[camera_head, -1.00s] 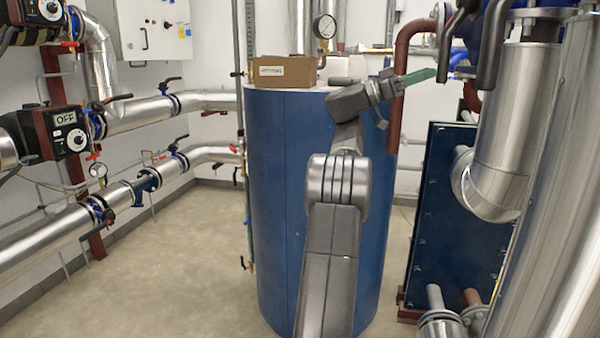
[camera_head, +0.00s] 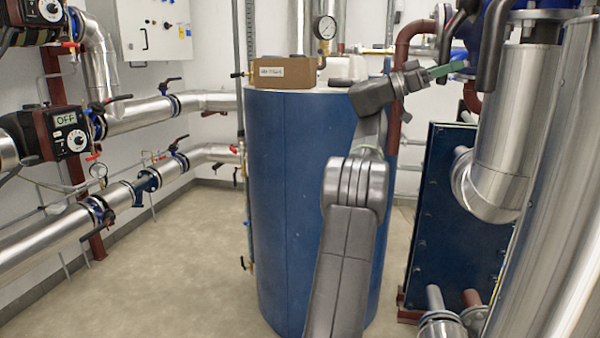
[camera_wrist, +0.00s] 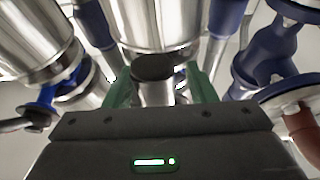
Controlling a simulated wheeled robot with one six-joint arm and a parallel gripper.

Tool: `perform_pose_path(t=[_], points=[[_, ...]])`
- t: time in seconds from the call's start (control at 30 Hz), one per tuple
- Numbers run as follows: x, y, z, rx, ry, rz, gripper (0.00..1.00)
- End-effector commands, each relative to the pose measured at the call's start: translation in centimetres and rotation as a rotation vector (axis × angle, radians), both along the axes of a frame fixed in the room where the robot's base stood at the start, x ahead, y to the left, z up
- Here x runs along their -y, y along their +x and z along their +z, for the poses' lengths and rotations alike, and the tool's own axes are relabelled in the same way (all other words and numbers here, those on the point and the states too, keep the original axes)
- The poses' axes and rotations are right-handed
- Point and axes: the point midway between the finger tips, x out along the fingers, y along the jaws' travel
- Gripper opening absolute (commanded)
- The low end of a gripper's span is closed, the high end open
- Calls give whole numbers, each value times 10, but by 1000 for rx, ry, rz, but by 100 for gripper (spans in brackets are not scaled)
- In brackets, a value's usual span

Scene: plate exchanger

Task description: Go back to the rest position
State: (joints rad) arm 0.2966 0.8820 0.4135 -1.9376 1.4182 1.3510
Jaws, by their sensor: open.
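Insulated pipes (camera_head: 515,130) and a dark blue plate exchanger (camera_head: 455,220) stand close on the right. A cardboard box (camera_head: 283,71) sits on the tank beside a pressure gauge (camera_head: 325,27). Pipes with pumps (camera_head: 68,132) line the left wall. The floor (camera_head: 190,265) at left is clear.

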Motion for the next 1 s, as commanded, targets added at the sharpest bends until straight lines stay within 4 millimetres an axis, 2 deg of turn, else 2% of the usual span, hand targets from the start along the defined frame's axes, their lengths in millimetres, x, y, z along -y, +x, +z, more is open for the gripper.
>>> perform_pose_path(t=[0.03,0.27,0.67,0.83,1.0], points=[[9,-3,5,1,0,-2,51],[4,-11,3,-58,14,1,51],[3,-11,5,-64,16,2,51],[-4,-12,15,-64,23,18,51],[-16,-16,34,-64,38,45,51]])
